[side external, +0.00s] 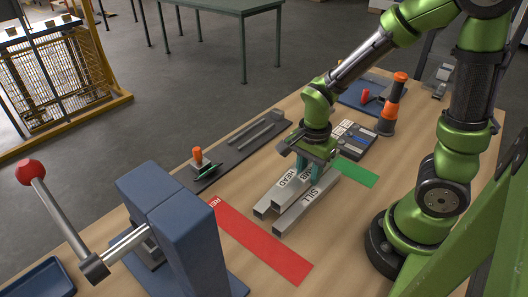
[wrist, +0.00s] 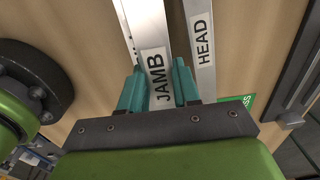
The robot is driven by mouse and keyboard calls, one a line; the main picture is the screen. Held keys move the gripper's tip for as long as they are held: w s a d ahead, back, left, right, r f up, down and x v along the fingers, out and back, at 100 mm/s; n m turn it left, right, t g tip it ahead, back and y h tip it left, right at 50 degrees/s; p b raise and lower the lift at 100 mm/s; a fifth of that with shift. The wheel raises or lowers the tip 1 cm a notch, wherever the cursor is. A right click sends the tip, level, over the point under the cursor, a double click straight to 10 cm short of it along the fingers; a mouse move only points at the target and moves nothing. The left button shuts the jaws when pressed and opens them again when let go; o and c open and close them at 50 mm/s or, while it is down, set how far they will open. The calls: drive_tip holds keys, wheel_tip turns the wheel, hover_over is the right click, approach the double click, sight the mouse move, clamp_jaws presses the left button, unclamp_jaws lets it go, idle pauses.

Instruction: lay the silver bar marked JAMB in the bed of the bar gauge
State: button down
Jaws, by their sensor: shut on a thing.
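The silver bar marked JAMB (wrist: 143,25) runs between my gripper's teal fingers in the wrist view. In the side view its label (side external: 306,175) shows partly, between the bars marked HEAD (side external: 287,188) and SILL (side external: 310,200). My gripper (side external: 309,168) points down and is shut on the JAMB bar near its label end; it also shows in the wrist view (wrist: 160,90). JAMB looks larger than HEAD (wrist: 201,40) there; I cannot tell whether it is clear of the table. The long dark plate with grey rails (side external: 232,150), apparently the bar gauge, lies left of the bars.
An orange-knobbed clamp (side external: 197,155) stands at the gauge's near end. A red mat (side external: 260,243) and a green mat (side external: 357,173) flank the bars. A blue press with a red-knobbed lever (side external: 165,215) stands at front left. An orange-and-black post (side external: 393,103) rises behind my gripper.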

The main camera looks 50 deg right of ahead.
drive_tip(key=w+d+r, duration=0.2)
drive_tip(key=w+d, duration=0.1)
drive_tip(key=w, duration=1)
drive_tip(key=w+d+r, duration=0.1)
drive_tip(key=w+d, duration=0.2)
drive_tip(key=w, duration=1)
drive_tip(key=shift+w+f, duration=0.15)
drive_tip(key=shift+f, duration=1.2)
drive_tip(key=shift+w+f, duration=0.1)
drive_tip(key=shift+f, duration=1.25)
drive_tip(key=shift+f, duration=0.65)
drive_tip(key=shift+c, duration=0.8)
unclamp_jaws()
wheel_tip(320, 180, up, 7)
drive_tip(key=shift+n, duration=0.3)
